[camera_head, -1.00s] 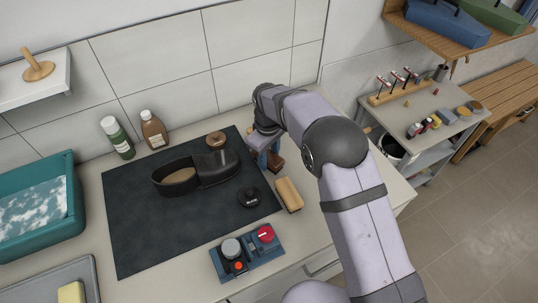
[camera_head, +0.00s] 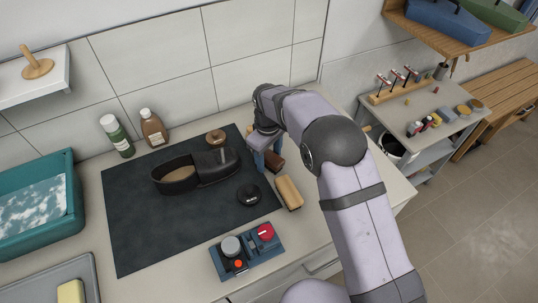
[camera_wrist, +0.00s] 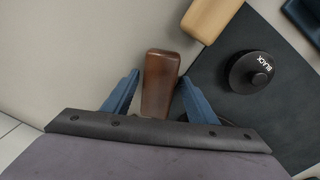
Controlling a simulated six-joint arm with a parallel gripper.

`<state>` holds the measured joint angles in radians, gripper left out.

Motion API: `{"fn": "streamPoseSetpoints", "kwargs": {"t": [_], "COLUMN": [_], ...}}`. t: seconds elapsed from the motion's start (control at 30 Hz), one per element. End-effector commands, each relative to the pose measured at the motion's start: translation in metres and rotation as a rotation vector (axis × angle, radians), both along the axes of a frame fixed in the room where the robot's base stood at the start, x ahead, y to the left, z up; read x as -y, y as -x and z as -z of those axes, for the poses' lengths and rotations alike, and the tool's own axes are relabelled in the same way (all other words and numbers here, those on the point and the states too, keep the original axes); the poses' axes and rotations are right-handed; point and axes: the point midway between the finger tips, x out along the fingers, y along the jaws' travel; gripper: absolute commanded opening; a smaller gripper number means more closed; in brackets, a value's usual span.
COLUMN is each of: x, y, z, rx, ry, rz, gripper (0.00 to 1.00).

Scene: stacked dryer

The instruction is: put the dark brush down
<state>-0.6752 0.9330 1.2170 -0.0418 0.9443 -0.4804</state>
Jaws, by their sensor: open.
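The dark brush (camera_head: 275,161) is a reddish-brown block at the right end of the counter, beyond the tan brush. In the wrist view the dark brush (camera_wrist: 161,80) lies between my two blue fingers. My gripper (camera_wrist: 160,78) is open, with a visible gap on each side of the brush. In the head view my gripper (camera_head: 264,158) is low over the counter by the mat's right edge. The brush's near end is partly hidden by my gripper in the wrist view, and its underside is not visible.
A tan brush (camera_head: 289,192) lies close in front. A round black tin (camera_head: 249,195), a dark shoe (camera_head: 214,166) and the dark mat (camera_head: 150,235) are to the left. A control box (camera_head: 247,252) is at the front edge. Bare counter lies right of the tan brush.

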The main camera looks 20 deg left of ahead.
Motion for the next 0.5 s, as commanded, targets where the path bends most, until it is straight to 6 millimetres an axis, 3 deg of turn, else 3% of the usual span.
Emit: {"fn": "streamPoseSetpoints", "kwargs": {"t": [0.27, 0.5], "x": [-0.001, -0.001], "y": [0.001, 0.002], "z": [-0.014, -0.054], "rx": [-0.001, 0.003], "ry": [0.000, -0.003], "rz": [0.000, 0.000], "gripper": [0.54, 0.54]}}
